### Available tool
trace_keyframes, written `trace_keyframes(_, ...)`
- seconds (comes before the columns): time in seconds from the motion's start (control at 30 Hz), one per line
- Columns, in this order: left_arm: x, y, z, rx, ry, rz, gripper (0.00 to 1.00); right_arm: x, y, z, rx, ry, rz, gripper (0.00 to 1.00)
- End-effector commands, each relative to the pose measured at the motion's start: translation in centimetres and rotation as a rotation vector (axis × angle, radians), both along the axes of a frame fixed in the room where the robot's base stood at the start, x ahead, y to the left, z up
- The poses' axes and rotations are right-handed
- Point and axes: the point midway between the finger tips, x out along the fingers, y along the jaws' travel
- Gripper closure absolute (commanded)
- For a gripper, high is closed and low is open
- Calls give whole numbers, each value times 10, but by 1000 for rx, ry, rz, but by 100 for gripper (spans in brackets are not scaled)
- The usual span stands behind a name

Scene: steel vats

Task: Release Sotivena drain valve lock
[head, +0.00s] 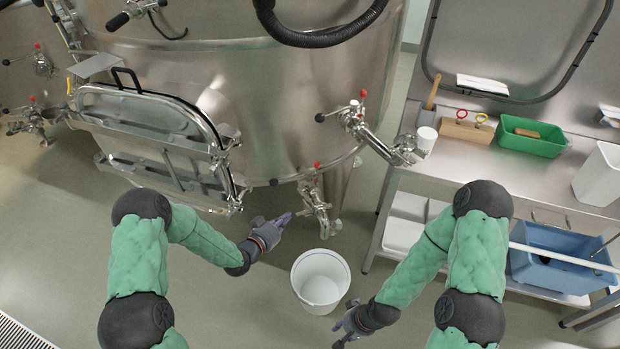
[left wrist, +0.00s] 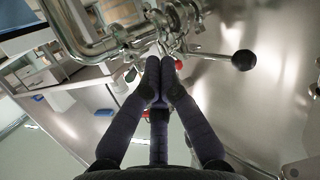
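The steel drain valve (head: 318,207) sits low on the big vat, with a red knob (head: 317,165) on top and a black ball-ended lever (head: 273,182) pointing left. No name label is readable. My left gripper (head: 288,216) is just left of and below this valve, apart from it in the head view. In the left wrist view its fingertips (left wrist: 160,62) are together, just in front of the valve (left wrist: 180,20); the red knob (left wrist: 178,65) shows partly hidden behind a fingertip, and the black ball (left wrist: 244,60) is to the right. My right gripper (head: 345,333) hangs low beside the bucket; its fingers are unclear.
A white bucket (head: 320,282) stands on the floor below the valve. Another valve (head: 355,118) with a red knob sits higher on the vat. A hatch door (head: 150,115) projects at the left. A steel bench (head: 470,160) with a green tray (head: 530,137) stands at the right.

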Motion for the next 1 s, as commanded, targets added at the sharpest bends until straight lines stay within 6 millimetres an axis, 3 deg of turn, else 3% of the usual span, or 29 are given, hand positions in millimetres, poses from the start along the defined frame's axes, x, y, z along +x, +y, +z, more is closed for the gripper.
trace_keyframes(0.1,13,-2,31,-7,-118,-33,100,0,0,8,0,-1,0,69)
trace_keyframes(0.33,24,-6,70,-18,-274,-83,100,1,0,15,0,-1,0,69)
trace_keyframes(0.77,26,-8,74,-20,-295,-91,100,0,0,14,0,-1,0,69)
trace_keyframes(1.0,44,-22,72,-21,-295,-93,100,0,0,6,0,-1,0,69)
